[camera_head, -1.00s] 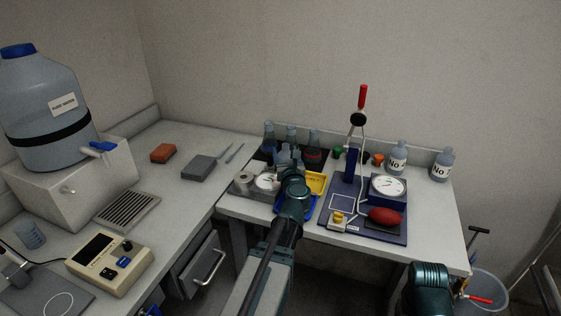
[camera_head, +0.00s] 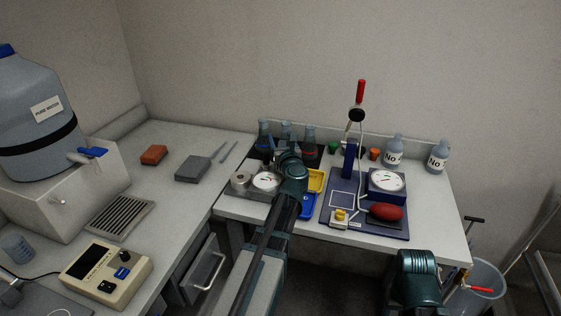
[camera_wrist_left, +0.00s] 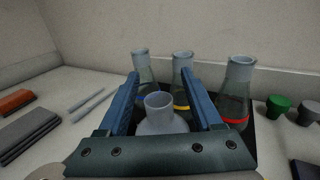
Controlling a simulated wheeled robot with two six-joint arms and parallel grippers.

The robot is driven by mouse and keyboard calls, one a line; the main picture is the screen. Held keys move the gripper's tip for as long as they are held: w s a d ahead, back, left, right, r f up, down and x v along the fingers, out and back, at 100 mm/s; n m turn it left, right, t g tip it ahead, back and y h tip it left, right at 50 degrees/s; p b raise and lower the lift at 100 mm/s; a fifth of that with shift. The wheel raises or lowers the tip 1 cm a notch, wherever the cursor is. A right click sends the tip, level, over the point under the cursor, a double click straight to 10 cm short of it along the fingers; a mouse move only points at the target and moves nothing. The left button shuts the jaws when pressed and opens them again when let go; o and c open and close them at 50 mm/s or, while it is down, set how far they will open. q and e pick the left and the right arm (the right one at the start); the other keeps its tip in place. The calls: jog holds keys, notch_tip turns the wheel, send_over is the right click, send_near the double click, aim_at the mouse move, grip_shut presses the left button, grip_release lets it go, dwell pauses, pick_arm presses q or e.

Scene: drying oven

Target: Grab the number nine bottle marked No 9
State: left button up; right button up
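My left gripper (camera_wrist_left: 160,98) reaches over the back table; its blue fingers are spread apart. A pale translucent bottle (camera_wrist_left: 160,122) shows its neck and shoulder between them in the left wrist view. Narrow gaps seem to remain beside it, and I see no firm contact. Its label is hidden, so I cannot tell its number. In the head view, my wrist hides this bottle. Two bottles marked "No", a left one (camera_head: 394,150) and a right one (camera_head: 437,157), stand at the back right of the table, far from this gripper; their digits are unreadable. My right gripper is out of view.
Flasks with blue (camera_wrist_left: 143,68), yellow (camera_wrist_left: 181,75) and red (camera_wrist_left: 237,90) rings stand just behind the gripper. A blue stand (camera_head: 349,160), dial gauge (camera_head: 387,181) and red bulb (camera_head: 384,212) lie to the right. The left counter (camera_head: 165,205) has bare patches.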

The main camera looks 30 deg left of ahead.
pick_arm(q)
grip_shut()
dwell(1.3)
